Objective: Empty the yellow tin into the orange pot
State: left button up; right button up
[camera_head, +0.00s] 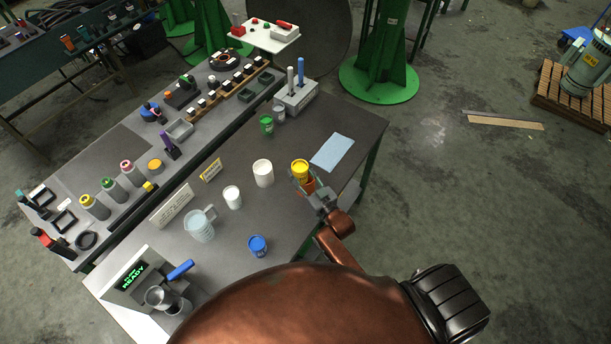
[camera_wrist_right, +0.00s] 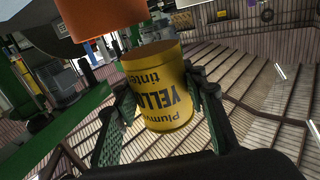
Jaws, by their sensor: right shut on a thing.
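The yellow tin (camera_head: 300,167) is at the right part of the near table. My right gripper (camera_head: 304,179) is shut around its side. In the right wrist view the tin (camera_wrist_right: 158,90) sits between both fingers, its label upside down in the picture. The orange pot (camera_head: 308,187) shows just below the tin in the head view, partly hidden by my gripper. In the right wrist view the pot (camera_wrist_right: 98,16) is at the top, close to the tin's end. I cannot tell whether they touch. The tin's contents are not visible. My left gripper is not in view.
White pots (camera_head: 263,173) and (camera_head: 232,197), a clear jug (camera_head: 201,225) and a blue tin (camera_head: 258,246) stand to the left. A green tin (camera_head: 266,125) is farther back. A light-blue sheet (camera_head: 333,152) lies behind to the right. A machine with a READY display (camera_head: 133,275) is at lower left.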

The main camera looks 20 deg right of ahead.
dwell(0.3)
jog(key=shift+s+a+f+m+g+p, duration=0.1)
jog(key=shift+f+m+g+p, duration=0.1)
jog(key=shift+m+p, duration=0.25)
jog(key=shift+s+a+f+m+g+p, duration=0.1)
jog(key=shift+m+g+p, duration=0.1)
jog(key=shift+m+p, duration=0.25)
jog(key=shift+r+m+p, duration=0.35)
jog(key=shift+m+p, duration=0.15)
jog(key=shift+p, duration=0.1)
jog(key=shift+a+f+g, duration=0.1)
jog(key=shift+f+g, duration=0.05)
jog(key=shift+g, duration=0.15)
jog(key=shift+a+r+m+g+p, duration=0.1)
jog(key=shift+r+m+g+p, duration=0.35)
jog(key=shift+m+p, duration=0.65)
jog(key=shift+s+f+m+g+y, duration=0.1)
jog(key=shift+f+m+g+y, duration=0.6)
jog(key=shift+m, duration=0.5)
dwell(2.2)
jog(key=shift+r+m+p, duration=0.15)
jog(key=shift+m+p, duration=0.2)
jog(key=shift+m, duration=0.05)
dwell(1.0)
